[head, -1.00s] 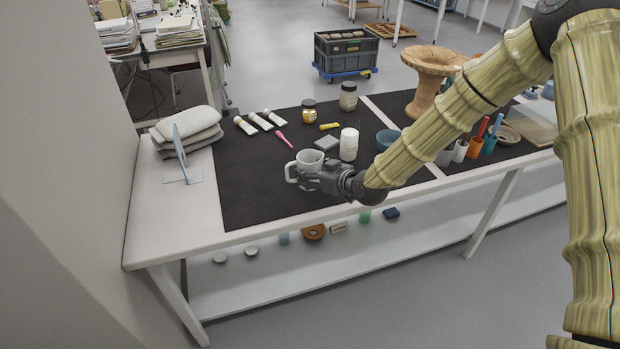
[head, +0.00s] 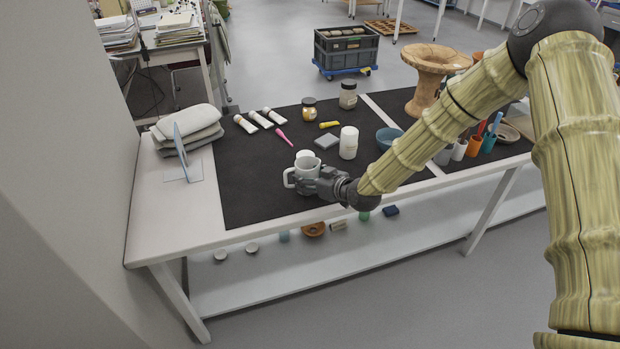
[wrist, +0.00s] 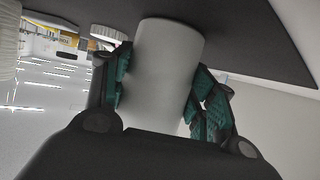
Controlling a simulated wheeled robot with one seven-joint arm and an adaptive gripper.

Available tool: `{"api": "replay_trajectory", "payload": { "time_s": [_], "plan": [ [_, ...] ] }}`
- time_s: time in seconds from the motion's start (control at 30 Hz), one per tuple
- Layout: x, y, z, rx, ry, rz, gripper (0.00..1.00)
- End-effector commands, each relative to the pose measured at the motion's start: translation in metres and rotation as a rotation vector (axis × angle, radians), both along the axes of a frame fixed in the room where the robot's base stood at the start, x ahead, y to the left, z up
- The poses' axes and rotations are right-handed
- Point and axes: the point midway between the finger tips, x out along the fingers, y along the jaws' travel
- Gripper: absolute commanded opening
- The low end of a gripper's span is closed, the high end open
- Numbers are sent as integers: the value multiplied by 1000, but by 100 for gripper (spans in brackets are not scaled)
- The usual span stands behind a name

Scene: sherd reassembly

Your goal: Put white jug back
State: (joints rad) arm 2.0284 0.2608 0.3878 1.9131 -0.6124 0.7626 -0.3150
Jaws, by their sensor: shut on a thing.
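The white jug (head: 309,167) is at the front left part of the dark mat (head: 255,190), upright, with its handle out to the left. My gripper (head: 315,183) is shut on it from the right front side. In the wrist view the jug (wrist: 165,70) fills the space between the two green-padded fingers, which touch its sides. I cannot tell whether the jug's base touches the mat. A small white rounded shape (head: 304,154) shows just behind the jug, mostly hidden by it.
A white jar (head: 348,143) and a grey block (head: 327,142) stand behind and right of the jug. Several tubes (head: 259,119) and a pink tool (head: 284,137) lie farther back. A blue bowl (head: 389,138) is to the right. The mat left of the jug is clear.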

Motion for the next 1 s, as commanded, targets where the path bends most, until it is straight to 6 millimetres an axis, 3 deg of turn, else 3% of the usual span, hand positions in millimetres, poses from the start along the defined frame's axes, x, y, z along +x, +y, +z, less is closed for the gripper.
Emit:
{"api": "replay_trajectory", "payload": {
  "time_s": [0.07,0.1,0.2,0.63,1.0],
  "plan": [
    [0,0,-3,0,0,0,25],
    [0,0,-2,0,0,0,62],
    [0,0,-2,0,0,0,78],
    [-1,-1,2,0,0,0,78],
    [-41,-36,24,1,-1,0,78]
  ]
}}
